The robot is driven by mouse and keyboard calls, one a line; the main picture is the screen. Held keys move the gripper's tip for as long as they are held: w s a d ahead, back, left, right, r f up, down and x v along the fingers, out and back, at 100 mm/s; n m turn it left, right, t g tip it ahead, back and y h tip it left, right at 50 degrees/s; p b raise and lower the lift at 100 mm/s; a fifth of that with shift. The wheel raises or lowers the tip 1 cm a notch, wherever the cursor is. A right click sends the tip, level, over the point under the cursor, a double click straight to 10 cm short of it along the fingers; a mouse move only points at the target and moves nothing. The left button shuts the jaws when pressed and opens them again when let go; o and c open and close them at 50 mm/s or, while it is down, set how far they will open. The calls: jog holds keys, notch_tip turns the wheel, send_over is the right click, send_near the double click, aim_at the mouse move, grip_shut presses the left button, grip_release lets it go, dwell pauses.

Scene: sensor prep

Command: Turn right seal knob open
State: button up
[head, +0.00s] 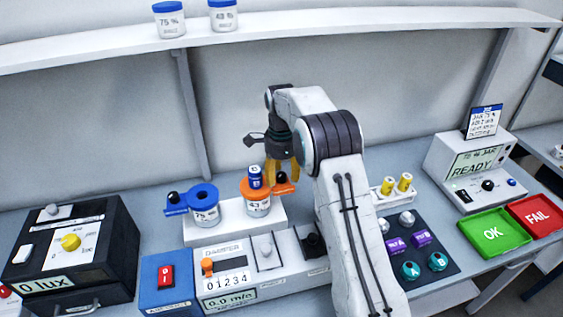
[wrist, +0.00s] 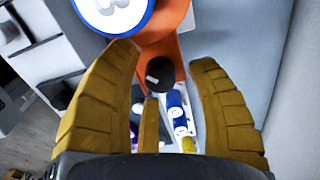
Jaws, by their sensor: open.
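The right seal is an orange collar (head: 250,189) on a jar labelled 43 (head: 258,208), with a blue-capped piece (head: 255,177) standing in its top. Its black knob (head: 281,177) sits on an orange arm pointing right.
Both jars stand on a white block (head: 232,231) behind the damper panel (head: 225,285). A black lux box (head: 75,245) is at left. A dark mat with several knobs (head: 420,250), green OK tray (head: 490,232) and red FAIL tray (head: 537,216) are at right.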

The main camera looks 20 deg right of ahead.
aim_at(281, 174)
notch_tip(281, 174, up, 12)
jog(key=shift+f, duration=0.2)
dwell(0.4)
jog(key=s+r+n+t+b, duration=0.1)
jog(key=s+r+n, duration=0.3)
jog(key=s, duration=0.4)
jog(key=s+r+n+t, duration=0.1)
jog(key=s+r+n, duration=0.35)
jog(key=s, duration=0.25)
jog(key=s+f+n+t+b, duration=0.1)
jog(key=s+f+n, duration=0.4)
jog(key=s, duration=0.5)
jog(key=s+f+n+t, duration=0.1)
jog(key=s+f+n, duration=0.3)
jog(key=s, duration=0.6)
jog(key=shift+s+f+n+t+b, duration=0.15)
jog(key=shift+f+n+t+b, duration=0.2)
jog(key=shift+t, duration=0.05)
